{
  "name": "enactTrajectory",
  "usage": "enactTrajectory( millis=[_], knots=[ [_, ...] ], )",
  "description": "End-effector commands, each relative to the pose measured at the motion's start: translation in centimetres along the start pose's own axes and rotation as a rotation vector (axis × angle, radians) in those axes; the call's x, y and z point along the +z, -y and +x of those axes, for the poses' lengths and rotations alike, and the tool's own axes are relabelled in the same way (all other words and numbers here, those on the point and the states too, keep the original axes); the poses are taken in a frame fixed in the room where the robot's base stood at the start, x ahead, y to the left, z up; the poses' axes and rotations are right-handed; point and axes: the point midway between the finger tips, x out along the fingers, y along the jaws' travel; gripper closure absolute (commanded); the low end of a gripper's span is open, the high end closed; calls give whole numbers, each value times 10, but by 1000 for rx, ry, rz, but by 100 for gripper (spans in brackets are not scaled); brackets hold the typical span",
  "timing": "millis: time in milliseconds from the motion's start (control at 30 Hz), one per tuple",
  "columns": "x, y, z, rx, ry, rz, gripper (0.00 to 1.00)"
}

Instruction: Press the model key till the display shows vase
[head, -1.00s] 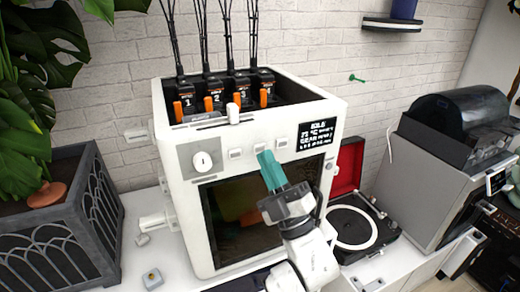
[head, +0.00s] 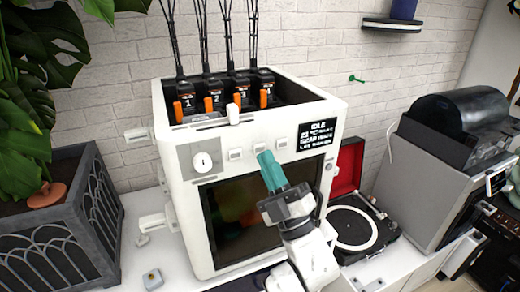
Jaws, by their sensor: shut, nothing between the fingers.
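The white boxy machine (head: 340,112) stands on the counter with a dark front window. Its black display (head: 311,135) at the upper right shows several lines of white text. The top line seems to read "IDLE"; the lower lines are too small to read surely. Three small white keys, left (head: 235,154), middle (head: 259,148) and right (head: 281,143), sit in a row left of the display. Their labels cannot be read. My gripper (head: 265,157) is shut and empty, its teal fingertips just below the middle key. I cannot tell whether they touch the front.
A round white knob (head: 203,162) is left of the keys. A turntable (head: 352,228) with a red lid and a grey machine (head: 430,180) stand to the right. A planter (head: 60,220) stands at the left. A small box (head: 153,279) lies on the counter.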

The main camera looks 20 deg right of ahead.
Motion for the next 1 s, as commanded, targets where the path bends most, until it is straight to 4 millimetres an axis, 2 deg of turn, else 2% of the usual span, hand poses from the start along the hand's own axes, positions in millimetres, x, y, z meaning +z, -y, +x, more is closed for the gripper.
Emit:
enactTrajectory(
  millis=[1000],
  knots=[
    [4,4,6,0,0,0,100]
  ],
)
